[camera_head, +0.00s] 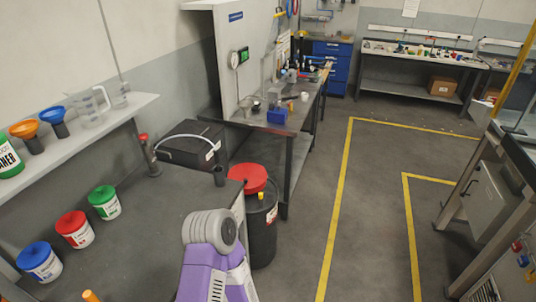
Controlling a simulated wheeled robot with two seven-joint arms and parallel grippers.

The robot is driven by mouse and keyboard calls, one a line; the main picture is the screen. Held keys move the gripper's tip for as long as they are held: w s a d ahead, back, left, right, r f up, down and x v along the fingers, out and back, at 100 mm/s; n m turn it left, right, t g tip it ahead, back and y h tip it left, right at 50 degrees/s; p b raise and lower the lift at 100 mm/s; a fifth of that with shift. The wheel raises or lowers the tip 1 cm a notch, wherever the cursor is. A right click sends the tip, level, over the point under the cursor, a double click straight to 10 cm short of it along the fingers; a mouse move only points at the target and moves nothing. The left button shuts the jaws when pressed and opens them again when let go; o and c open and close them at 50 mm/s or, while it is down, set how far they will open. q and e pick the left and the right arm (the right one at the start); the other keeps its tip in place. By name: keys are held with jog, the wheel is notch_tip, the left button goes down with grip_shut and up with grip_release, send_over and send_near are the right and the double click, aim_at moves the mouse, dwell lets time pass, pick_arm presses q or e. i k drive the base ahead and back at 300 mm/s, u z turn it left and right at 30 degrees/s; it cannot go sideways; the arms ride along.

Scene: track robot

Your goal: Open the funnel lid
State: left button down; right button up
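A round red lid (248,178) lies roughly flat across the top of a black drum (263,235) beside the right end of the near table. It is the only large lid in view and looks closed; I cannot see a funnel under it. A purple and grey arm link of mine (208,262) rises from the bottom, in front of the drum's left side and the table edge. Neither of my grippers shows, so their distance from the lid cannot be told.
The grey near table (150,225) holds blue, red and green-lidded tubs (75,229) and a black case (190,145). A wall shelf (75,132) stands above. A workbench (277,121) stands behind the drum. Right of the drum, the floor (375,215) is clear.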

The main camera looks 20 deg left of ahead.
aim_at(253, 175)
jog(key=i, duration=2.9)
jog(key=u, duration=3.15)
jog(key=i, duration=0.5)
jog(key=z, duration=0.05)
